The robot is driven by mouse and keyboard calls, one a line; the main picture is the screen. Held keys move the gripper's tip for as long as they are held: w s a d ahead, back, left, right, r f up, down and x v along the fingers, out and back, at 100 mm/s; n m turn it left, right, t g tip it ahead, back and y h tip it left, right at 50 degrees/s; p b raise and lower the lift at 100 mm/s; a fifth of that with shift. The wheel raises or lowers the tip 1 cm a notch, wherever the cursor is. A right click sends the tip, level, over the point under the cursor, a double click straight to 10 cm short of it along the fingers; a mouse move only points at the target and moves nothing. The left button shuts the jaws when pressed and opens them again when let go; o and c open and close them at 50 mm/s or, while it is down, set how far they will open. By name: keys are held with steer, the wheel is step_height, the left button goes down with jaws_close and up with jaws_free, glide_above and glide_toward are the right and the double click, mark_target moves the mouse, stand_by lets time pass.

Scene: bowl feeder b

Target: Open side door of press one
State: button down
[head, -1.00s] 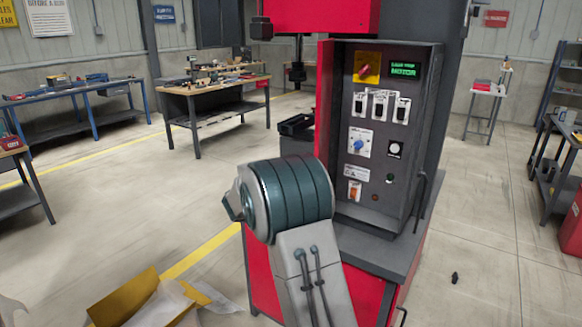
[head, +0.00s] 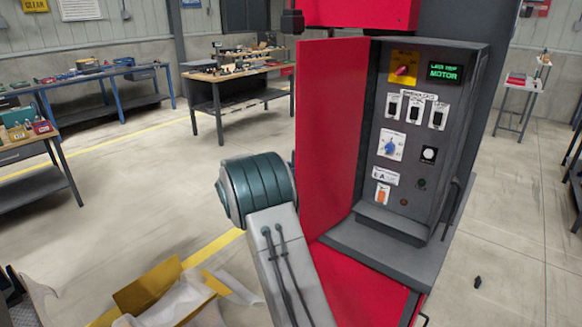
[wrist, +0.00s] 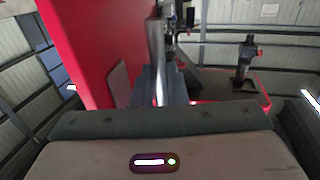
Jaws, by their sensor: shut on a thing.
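Press one stands at right in the head view, with its grey control panel (head: 412,150) facing me. Its red side door (head: 325,120) stands swung out to the left of the control panel. In the wrist view the red door (wrist: 85,45) fills the upper left, its edge running down toward the middle. My gripper (wrist: 165,88) is shut at the door's edge, low in the middle of the wrist view. Its fingers are dark and hard to make out, and the exact grip spot is unclear. In the head view my arm hides the gripper.
An open cardboard box (head: 160,295) with white wrapping lies on the floor at lower left. Workbenches (head: 230,80) stand behind at left, and a small stand (head: 520,90) at right.

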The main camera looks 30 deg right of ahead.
steer(key=shift+s+d+r, duration=0.1)
steer(key=shift+d+r, duration=0.05)
steer(key=shift+d, duration=0.05)
steer(key=c, duration=1.9)
jaws_free()
steer(key=o, duration=0.3)
steer(key=shift+d, duration=0.2)
steer(key=shift+o, duration=0.2)
steer(key=shift+a, duration=0.6)
steer(key=b+v, duration=0.3)
steer(key=v, duration=1)
